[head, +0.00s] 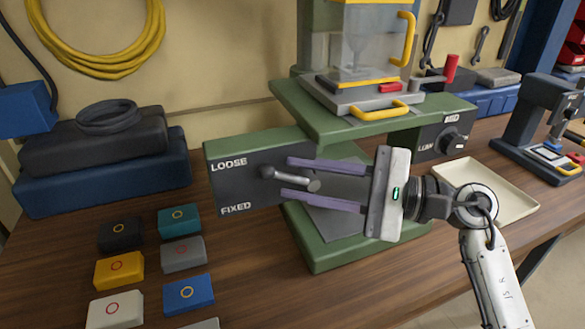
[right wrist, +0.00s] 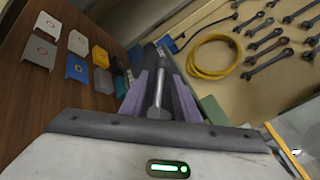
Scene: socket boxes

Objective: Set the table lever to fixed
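The table lever (head: 295,180) is a short grey metal handle on the dark panel (head: 240,190) of a green machine. The panel reads LOOSE above and FIXED below. The lever's knob end sticks out right and slightly down from its pivot, at a height between the two words. My right gripper (head: 286,179) reaches in from the right with its purple fingers apart, one above and one below the lever. In the right wrist view the lever (right wrist: 158,92) lies between the two fingers, with small gaps beside it. My left gripper is not in view.
A green platform (head: 360,122) with a clear-guarded press stands above the panel. A dial (head: 450,141) is at right, and a pale tray (head: 490,200) is behind my right wrist. Several coloured boxes (head: 120,268) lie at front left. Blue and black cases (head: 100,165) stand at back left.

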